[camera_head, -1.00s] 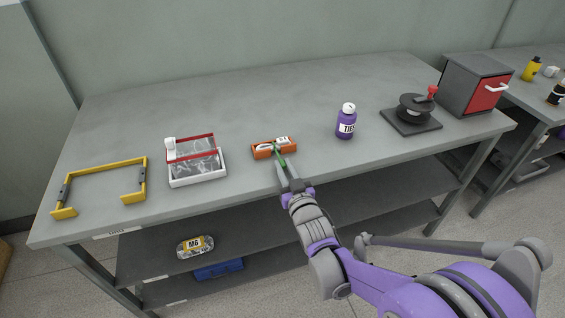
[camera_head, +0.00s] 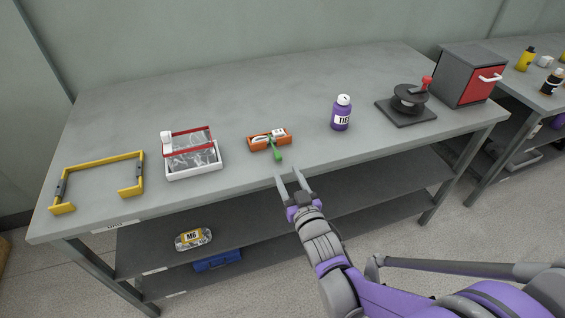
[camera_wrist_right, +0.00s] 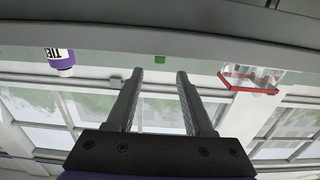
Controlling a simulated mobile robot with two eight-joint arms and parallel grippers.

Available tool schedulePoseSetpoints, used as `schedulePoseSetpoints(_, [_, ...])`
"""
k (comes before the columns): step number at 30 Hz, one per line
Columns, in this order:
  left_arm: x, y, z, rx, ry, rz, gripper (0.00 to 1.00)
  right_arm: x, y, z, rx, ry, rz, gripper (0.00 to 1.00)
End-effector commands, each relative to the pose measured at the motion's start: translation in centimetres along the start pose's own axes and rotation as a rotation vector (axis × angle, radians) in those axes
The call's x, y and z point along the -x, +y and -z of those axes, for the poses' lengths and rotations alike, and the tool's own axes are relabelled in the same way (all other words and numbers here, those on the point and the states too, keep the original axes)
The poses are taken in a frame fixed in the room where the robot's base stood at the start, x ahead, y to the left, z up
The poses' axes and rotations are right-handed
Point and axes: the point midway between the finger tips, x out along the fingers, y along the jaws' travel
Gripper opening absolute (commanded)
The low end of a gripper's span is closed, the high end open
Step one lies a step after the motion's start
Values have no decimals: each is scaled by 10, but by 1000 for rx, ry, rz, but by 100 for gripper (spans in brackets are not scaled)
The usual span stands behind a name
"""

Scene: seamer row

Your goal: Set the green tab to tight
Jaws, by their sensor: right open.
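The green tab (camera_head: 277,154) sticks out from the front of a small orange box (camera_head: 257,146) on the workbench, pointing toward the bench's front edge. The box has a white label and pale parts on top; I cannot read a tab setting. My right gripper (camera_head: 289,174) is open and empty at the front edge, just in front of the tab and apart from it. In the right wrist view the fingers (camera_wrist_right: 160,76) stand wide apart, with a small green patch (camera_wrist_right: 160,59), likely the tab's end, beyond and between them. My left gripper is not in view.
On the bench (camera_head: 230,95) stand a yellow frame (camera_head: 100,164), a white tray with a red bar (camera_head: 193,172), a purple bottle (camera_head: 341,116), a black device with a red knob (camera_head: 405,105) and a grey-red cabinet (camera_head: 466,77). The back of the bench is clear.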

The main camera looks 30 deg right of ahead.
Motion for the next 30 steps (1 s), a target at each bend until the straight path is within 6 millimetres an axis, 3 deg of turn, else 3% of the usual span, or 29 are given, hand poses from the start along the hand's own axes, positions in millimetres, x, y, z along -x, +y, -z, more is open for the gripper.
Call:
schedulePoseSetpoints(3, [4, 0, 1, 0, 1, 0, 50, 22, 0, 1, 0, 0, 0, 52])
schedulePoseSetpoints(9, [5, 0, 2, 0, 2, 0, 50, 39, 0, 0, 1, 0, 0, 52])
schedulePoseSetpoints(26, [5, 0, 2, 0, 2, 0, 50, 41, 0, 0, 1, -1, 0, 52])
schedulePoseSetpoints(30, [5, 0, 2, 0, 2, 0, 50, 43, -6, -9, 0, -72, 5, 52])
